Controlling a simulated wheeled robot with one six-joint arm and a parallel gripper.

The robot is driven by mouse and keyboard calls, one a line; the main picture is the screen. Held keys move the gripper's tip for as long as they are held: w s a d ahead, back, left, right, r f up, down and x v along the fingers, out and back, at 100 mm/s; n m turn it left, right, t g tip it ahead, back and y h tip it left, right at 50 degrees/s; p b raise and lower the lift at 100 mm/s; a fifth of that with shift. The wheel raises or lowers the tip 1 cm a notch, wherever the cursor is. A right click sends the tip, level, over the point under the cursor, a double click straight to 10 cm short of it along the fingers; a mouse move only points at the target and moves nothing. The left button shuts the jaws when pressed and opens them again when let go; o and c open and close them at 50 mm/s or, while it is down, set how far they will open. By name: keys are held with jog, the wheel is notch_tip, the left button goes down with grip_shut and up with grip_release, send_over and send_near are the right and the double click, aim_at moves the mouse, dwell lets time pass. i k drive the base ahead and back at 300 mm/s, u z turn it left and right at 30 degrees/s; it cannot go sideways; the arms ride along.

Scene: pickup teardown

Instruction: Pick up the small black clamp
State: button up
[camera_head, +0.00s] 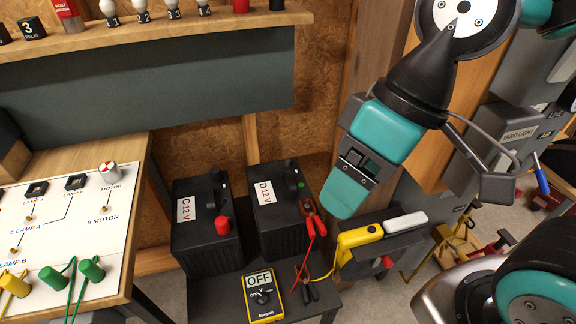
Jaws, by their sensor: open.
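A small black clamp (305,288) with copper-coloured jaws lies on the dark low shelf (228,300), just right of a yellow multimeter (263,297). It appears to lie flat, with nothing on top of it. My gripper (420,198) hangs at the upper right, well above and to the right of the clamp. Its jaws are spread apart and hold nothing. The teal-tipped jaw is the nearer one to the clamp in the picture.
Two black batteries, C (207,238) and D (287,230), stand behind the clamp. A red clamp (312,217) with a red lead is at battery D. A white lamp panel (65,235) is at left.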

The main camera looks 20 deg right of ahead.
aim_at(305, 283)
jog(key=k, duration=1.3)
jog(key=u, duration=0.4)
jog(key=i, duration=0.65)
jog(key=u, duration=0.15)
